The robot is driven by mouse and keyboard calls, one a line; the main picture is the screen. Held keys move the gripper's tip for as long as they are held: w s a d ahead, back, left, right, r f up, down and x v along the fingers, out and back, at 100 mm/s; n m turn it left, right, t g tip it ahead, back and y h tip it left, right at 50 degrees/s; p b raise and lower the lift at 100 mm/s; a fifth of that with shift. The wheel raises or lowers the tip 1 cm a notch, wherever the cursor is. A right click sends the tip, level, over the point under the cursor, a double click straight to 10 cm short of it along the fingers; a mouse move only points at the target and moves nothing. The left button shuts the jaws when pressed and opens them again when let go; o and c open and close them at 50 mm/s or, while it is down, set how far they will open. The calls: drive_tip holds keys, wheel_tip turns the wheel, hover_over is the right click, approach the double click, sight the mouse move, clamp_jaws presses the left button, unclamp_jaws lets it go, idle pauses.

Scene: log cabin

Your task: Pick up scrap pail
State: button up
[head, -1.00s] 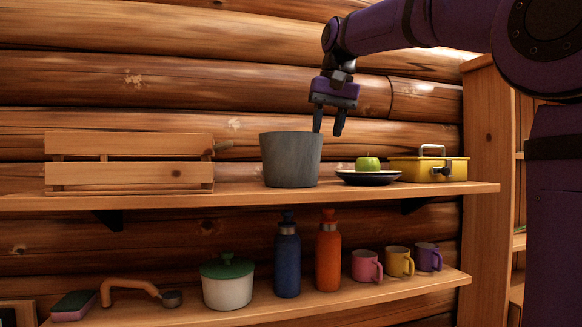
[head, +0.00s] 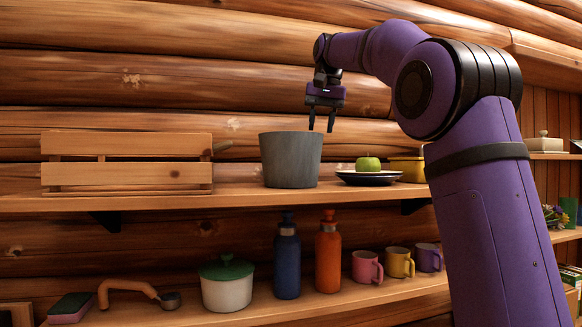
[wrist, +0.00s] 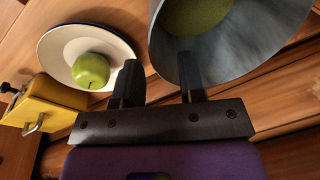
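The scrap pail, a grey bucket (head: 291,160), stands upright on the upper shelf. In the wrist view the pail (wrist: 215,60) is at the top right, with something green inside. My gripper (head: 321,127) is open and empty, pointing down just above the pail's right rim. In the wrist view, my gripper's (wrist: 158,82) right finger overlaps the pail's near wall, and the left finger is outside it towards the plate. I cannot tell whether a finger touches the pail.
Right of the pail are a dark-rimmed plate (head: 350,179) with a green apple (head: 368,164) and a yellow box (head: 408,167), partly behind my arm. A wooden crate (head: 126,180) stands left. The lower shelf holds a pot (head: 227,290), bottles and mugs. Above the pail is clear.

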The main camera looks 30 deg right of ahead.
drive_tip(key=shift+w+a+f, duration=0.1)
drive_tip(key=shift+w+f, duration=0.1)
drive_tip(key=shift+f, duration=1.4)
drive_tip(key=shift+w+f, duration=0.2)
drive_tip(key=shift+f, duration=1.35)
clamp_jaws()
